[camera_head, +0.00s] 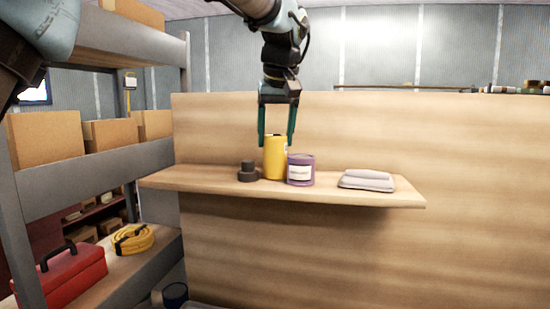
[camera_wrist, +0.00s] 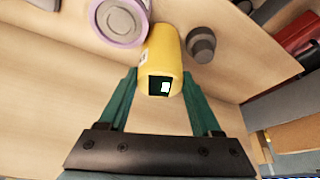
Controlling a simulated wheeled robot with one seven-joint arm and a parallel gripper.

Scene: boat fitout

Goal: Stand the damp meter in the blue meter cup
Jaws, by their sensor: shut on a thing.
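The yellow damp meter (camera_head: 275,160) stands upright at the wooden shelf, and its dark screen end faces the wrist camera (camera_wrist: 160,85). My gripper (camera_head: 277,143) comes down from above with its green fingers on either side of the meter's upper part, shut on it. In the wrist view my gripper (camera_wrist: 160,78) also has the meter between its fingertips. I cannot tell whether the meter's base touches the shelf. A dark blue cup (camera_head: 175,294), which looks like the meter cup, stands low at the bottom edge of the head view, partly cut off.
On the wooden shelf (camera_head: 225,185), a purple labelled tin (camera_head: 301,172) is close right of the meter, a dark grey stepped knob (camera_head: 248,172) close left, and folded grey cloth (camera_head: 367,181) further right. The left rack holds cardboard boxes (camera_head: 45,138), a red toolbox (camera_head: 62,277) and a yellow coil (camera_head: 133,239).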

